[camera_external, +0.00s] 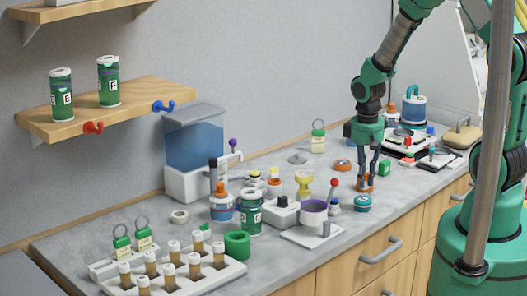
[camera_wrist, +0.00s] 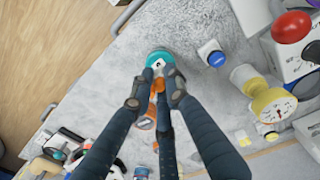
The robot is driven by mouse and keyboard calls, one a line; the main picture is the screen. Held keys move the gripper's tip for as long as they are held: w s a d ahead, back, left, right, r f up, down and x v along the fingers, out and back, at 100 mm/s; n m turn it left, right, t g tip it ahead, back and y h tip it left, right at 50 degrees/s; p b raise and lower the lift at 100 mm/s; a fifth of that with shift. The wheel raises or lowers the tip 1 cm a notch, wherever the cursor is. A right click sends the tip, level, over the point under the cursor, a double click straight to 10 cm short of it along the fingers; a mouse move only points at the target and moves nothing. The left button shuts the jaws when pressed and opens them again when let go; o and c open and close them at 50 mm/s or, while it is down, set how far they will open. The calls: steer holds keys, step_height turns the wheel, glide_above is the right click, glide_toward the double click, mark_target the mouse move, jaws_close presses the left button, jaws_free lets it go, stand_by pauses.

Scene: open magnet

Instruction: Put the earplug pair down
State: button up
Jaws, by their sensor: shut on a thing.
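My gripper (camera_external: 366,172) points down over the right half of the counter, its fingertips low near the surface. It is shut on the earplug pair (camera_external: 364,184), a small orange thing mostly hidden by the fingers. In the wrist view, my gripper (camera_wrist: 160,80) reaches in from the bottom and a bit of the orange earplug pair (camera_wrist: 157,87) shows between the fingers. I cannot tell whether the earplug pair touches the counter. A teal round container (camera_external: 362,203) stands just in front of it; in the wrist view the container (camera_wrist: 158,56) is just beyond the fingertips.
Scales (camera_external: 436,158) stand farther right. Bare counter (camera_wrist: 100,70) shows left of the fingers.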

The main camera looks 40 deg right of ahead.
steer(key=shift+w, duration=0.4)
steer(key=shift+f, duration=0.1)
steer(key=shift+f, duration=1.65)
steer(key=shift+f+b, duration=0.2)
steer(key=shift+b, duration=0.1)
steer(key=o, duration=0.7)
steer(key=shift+r, duration=0.15)
steer(key=r, duration=0.6)
steer(key=r+p, duration=0.1)
steer(key=r, duration=0.5)
steer(key=shift+s+a, duration=0.1)
steer(key=shift+a, duration=0.1)
steer(key=shift+r, duration=0.15)
